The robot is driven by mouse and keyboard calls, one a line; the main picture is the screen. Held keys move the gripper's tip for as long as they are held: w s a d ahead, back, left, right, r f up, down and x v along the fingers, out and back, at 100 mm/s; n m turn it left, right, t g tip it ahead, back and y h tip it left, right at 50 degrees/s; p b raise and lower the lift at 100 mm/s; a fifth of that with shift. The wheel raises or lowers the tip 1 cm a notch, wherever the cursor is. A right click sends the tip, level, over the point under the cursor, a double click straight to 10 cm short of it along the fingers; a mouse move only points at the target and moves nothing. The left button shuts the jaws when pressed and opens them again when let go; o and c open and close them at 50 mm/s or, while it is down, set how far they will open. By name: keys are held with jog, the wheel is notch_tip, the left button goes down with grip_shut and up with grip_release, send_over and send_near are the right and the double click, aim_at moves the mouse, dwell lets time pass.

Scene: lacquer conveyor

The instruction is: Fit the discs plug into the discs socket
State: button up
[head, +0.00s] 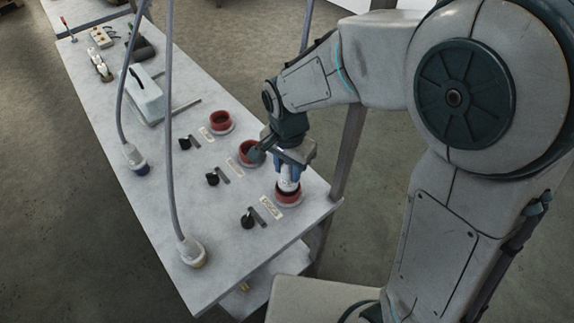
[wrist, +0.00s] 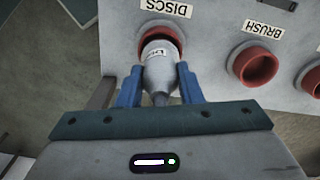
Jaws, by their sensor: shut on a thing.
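My gripper (head: 288,172) is over the near end of the long white table. In the wrist view its two blue fingers (wrist: 158,88) are shut on the grey-white discs plug (wrist: 159,69), which has a small label too small to read. The discs socket (wrist: 143,29) is a red ring beside a label reading DISCS. It also shows in the head view (head: 291,202) below my gripper. The plug's front end is at the ring's mouth, overlapping its lower part in the wrist view, with a dark gap above it. How deep it sits I cannot tell.
The brush socket (wrist: 257,67) and a third red socket (head: 220,121) line the same table. Black levers (head: 248,218) stand beside the sockets. Two cables hang with a yellow-ringed plug (head: 192,253) and a blue-ringed plug (head: 135,159). A grey box (head: 145,99) stands farther back.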

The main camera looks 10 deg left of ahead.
jog(key=shift+f+b, duration=0.4)
jog(key=shift+f, duration=0.15)
jog(key=o, duration=1.1)
jog(key=shift+o, duration=0.2)
jog(key=shift+r, duration=0.15)
notch_tip(320, 180, up, 14)
jog(key=shift+f, duration=0.2)
